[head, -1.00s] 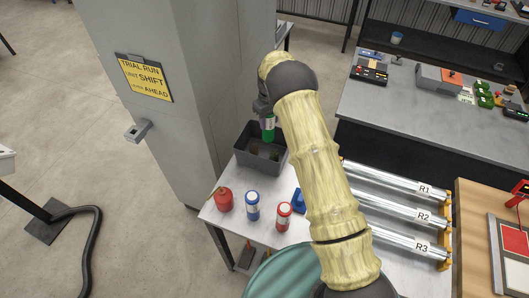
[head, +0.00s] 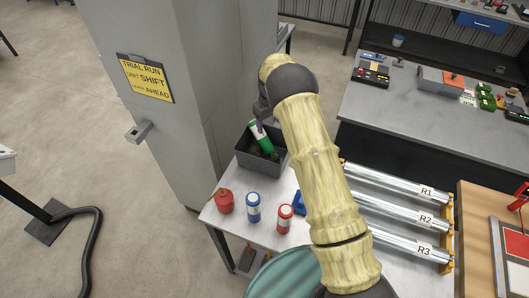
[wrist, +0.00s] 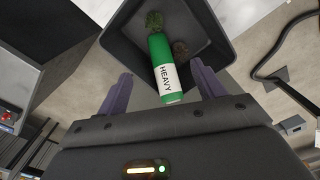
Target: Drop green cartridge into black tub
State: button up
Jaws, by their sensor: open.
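The green cartridge (head: 264,143) with a white label is tilted inside the black tub (head: 258,167), its white end leaning up toward the tub's rim. In the wrist view the cartridge (wrist: 162,62) shows the word HEAVY, and its labelled end is nearest me. My gripper (wrist: 162,76) is open, its two purple fingers apart on either side of the cartridge with gaps visible. In the head view my gripper is mostly hidden behind my arm, just above the tub. Dark clumps lie in the tub (wrist: 216,28) beside the cartridge.
A small blue object (head: 299,203) is partly behind my arm. Labelled metal rollers (head: 405,211) lie to the right. A grey cabinet (head: 190,110) rises left of the tub.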

notch_tip(320, 180, up, 17)
jog(key=b, duration=0.4)
jog(key=shift+a+b, duration=0.15)
jog(key=shift+b, duration=0.25)
dwell(0.4)
jog(key=s+d+f+m+t, duration=0.1)
jog(key=s+d, duration=0.3)
jog(key=s, duration=0.7)
jog(key=s+d+f+m+b, duration=0.1)
jog(key=s+d+f+m, duration=0.3)
jog(key=s, duration=0.7)
jog(key=s+d+f+m+t+b, duration=0.1)
jog(key=s+d, duration=0.4)
jog(key=s, duration=0.5)
jog(key=shift+s+d+f+m+t, duration=0.3)
jog(key=shift+s+d+f+m, duration=0.1)
jog(key=shift+f+m, duration=0.45)
